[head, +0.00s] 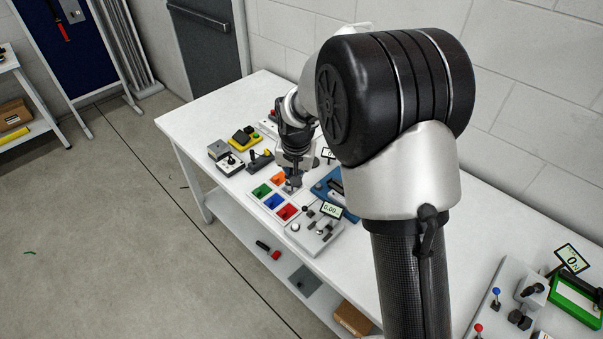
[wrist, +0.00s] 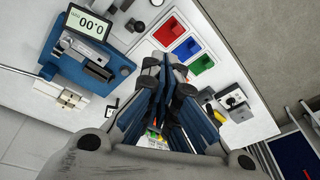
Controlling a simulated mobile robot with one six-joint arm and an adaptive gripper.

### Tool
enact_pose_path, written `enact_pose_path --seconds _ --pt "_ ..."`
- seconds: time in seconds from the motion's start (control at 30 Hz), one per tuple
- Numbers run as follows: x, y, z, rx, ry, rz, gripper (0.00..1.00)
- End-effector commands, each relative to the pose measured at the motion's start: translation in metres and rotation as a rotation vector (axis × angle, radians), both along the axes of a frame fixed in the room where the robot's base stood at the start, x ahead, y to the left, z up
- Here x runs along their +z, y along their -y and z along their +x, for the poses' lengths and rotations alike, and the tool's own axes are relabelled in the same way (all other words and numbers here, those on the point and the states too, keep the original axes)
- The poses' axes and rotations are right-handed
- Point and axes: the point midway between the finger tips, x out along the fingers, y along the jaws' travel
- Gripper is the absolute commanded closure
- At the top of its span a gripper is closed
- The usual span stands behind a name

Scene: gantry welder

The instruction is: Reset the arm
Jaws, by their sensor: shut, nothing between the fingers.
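My gripper (head: 292,186) points down over the white workbench (head: 232,104), above a white holder with coloured compartments. In the wrist view my gripper (wrist: 166,68) has its fingers together with nothing between them. The holder has red (wrist: 169,31), blue (wrist: 187,48) and green (wrist: 202,65) compartments. An orange one (head: 278,177) shows beside the gripper in the head view. My arm bends at a large black-capped joint on the right and hides part of the bench. The fingertips' height above the holder is hard to tell.
A blue device with a display (wrist: 84,24) stands near the gripper. A grey box with knobs (head: 316,234) sits at the front edge. Small switch boxes (head: 230,164) lie to the left. A green device (head: 575,298) and levers stand at the right. The bench's far left is clear.

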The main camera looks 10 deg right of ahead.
Motion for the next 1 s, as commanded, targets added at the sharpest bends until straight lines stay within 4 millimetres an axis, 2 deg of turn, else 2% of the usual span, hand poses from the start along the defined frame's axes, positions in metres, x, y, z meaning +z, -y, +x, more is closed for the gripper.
enact_pose_path --seconds 0.67,0.77,0.87,1.0 --pt "0.008 -0.002 -0.006 0.003 0.004 0.0 1.0" --pt "0.028 0.002 -0.015 0.018 0.018 -0.003 1.0" --pt "0.063 0.01 -0.038 0.047 0.037 -0.01 1.0" --pt "0.115 0.025 -0.087 0.105 0.067 -0.026 1.0"
